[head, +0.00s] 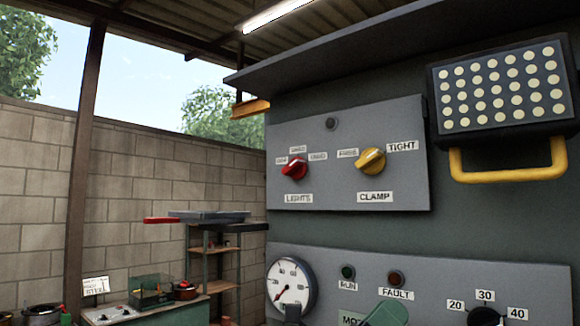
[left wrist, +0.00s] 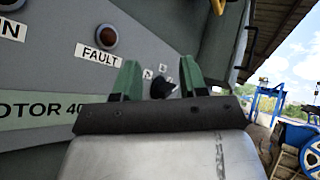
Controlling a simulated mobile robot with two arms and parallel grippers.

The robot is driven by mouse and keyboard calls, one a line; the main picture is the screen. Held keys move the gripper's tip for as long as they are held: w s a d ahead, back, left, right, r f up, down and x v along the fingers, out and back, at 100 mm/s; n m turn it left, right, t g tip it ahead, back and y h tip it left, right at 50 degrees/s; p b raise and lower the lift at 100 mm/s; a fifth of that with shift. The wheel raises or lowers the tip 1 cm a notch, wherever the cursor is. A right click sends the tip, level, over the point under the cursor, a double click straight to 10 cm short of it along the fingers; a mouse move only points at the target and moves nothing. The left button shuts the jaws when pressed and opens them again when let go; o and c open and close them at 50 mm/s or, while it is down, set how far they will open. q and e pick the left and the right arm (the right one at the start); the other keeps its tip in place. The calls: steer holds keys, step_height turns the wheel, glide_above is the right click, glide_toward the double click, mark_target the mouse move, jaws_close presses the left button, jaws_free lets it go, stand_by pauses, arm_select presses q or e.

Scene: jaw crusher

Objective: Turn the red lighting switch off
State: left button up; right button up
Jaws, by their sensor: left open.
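The red lights switch (head: 295,168) is a rotary knob on the upper grey panel (head: 345,190) in the head view, above a LIGHTS label. Its handle slants from lower left to upper right. Small labels sit left, above and right of it, too blurred to read surely. My left gripper shows only as a green piece (head: 386,314) at the bottom edge, below and right of the switch and well apart from it. In the left wrist view my left gripper (left wrist: 159,78) is open, its two green fingers apart and empty. The red switch is not in that view.
A yellow CLAMP knob (head: 371,160) is right of the red switch. A yellow handle (head: 507,173) juts out below the dotted box. The lower panel (head: 440,268) carries a gauge (head: 291,285), lamps and a black knob (left wrist: 163,88). The ceiling light (head: 278,14) glows.

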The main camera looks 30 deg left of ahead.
arm_select(q)
step_height(320, 180, up, 7)
steer(key=m+g, duration=0.6)
steer(key=m, duration=0.4)
steer(key=n+t+y, duration=0.1)
steer(key=t+y, duration=0.5)
steer(key=y, duration=1.2)
glide_toward(289, 167)
steer(key=w+p, duration=0.1)
steer(key=w, duration=0.2)
steer(key=w+p, duration=0.2)
steer(key=w, duration=0.1)
steer(key=w+p, duration=0.1)
steer(key=w, duration=0.2)
steer(key=shift+w+d+r+p, duration=0.15)
steer(key=shift+d+r+p, duration=0.15)
steer(key=shift+d+r, duration=0.1)
steer(key=shift+w+f, duration=0.15)
steer(key=shift+w, duration=0.35)
jaws_close()
